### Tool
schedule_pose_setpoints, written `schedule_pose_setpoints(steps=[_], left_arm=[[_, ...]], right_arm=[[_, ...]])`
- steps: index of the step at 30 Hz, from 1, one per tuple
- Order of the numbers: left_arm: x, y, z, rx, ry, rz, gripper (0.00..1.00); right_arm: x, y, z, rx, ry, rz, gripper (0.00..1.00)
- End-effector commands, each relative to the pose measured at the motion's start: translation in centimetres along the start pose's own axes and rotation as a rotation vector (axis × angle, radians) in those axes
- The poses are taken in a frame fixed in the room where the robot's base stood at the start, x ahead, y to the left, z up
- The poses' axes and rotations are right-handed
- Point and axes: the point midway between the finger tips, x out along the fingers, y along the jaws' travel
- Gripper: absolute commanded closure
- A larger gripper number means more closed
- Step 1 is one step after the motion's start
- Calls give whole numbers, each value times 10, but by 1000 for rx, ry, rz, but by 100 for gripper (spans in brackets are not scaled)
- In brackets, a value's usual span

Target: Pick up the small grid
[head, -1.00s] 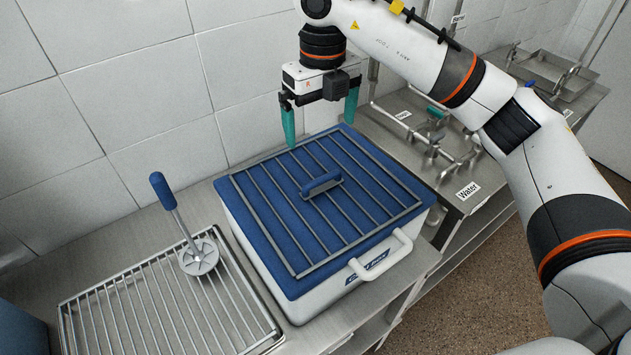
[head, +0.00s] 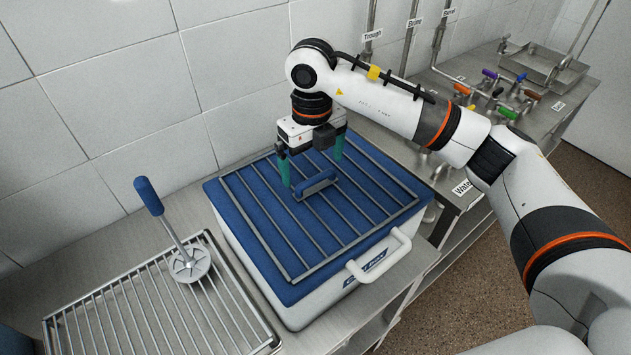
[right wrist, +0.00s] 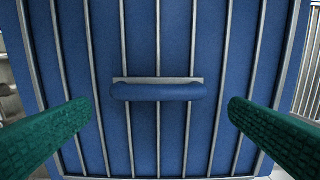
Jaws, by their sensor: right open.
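The small grid (head: 357,226) is a frame of metal bars with a blue handle (head: 315,184) in its middle. It lies flat on the blue lid of a white box. My right gripper (head: 311,172) is open above the grid, its two green fingers pointing down just behind the handle. In the right wrist view the handle (right wrist: 157,91) lies level between the open fingers (right wrist: 157,118), with nothing held. I cannot tell whether the fingertips touch the grid. My left gripper is not in view.
The white box (head: 300,316) has a side handle. Coloured taps and a tray (head: 545,68) are at the back right. A tiled wall stands behind.

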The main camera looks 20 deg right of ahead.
Motion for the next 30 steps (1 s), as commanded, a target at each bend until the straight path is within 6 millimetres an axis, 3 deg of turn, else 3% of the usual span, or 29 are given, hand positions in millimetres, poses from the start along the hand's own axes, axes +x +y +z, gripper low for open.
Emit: schedule_pose_setpoints(steps=[4,9,17,23,30], left_arm=[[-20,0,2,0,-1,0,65],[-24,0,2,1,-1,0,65],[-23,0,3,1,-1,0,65],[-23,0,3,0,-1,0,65],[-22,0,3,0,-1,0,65]], right_arm=[[19,2,8,2,-7,-1,0],[40,2,7,0,-4,0,0],[44,2,7,0,-2,0,0],[44,2,7,0,-2,0,33],[42,2,6,0,2,-1,35]])
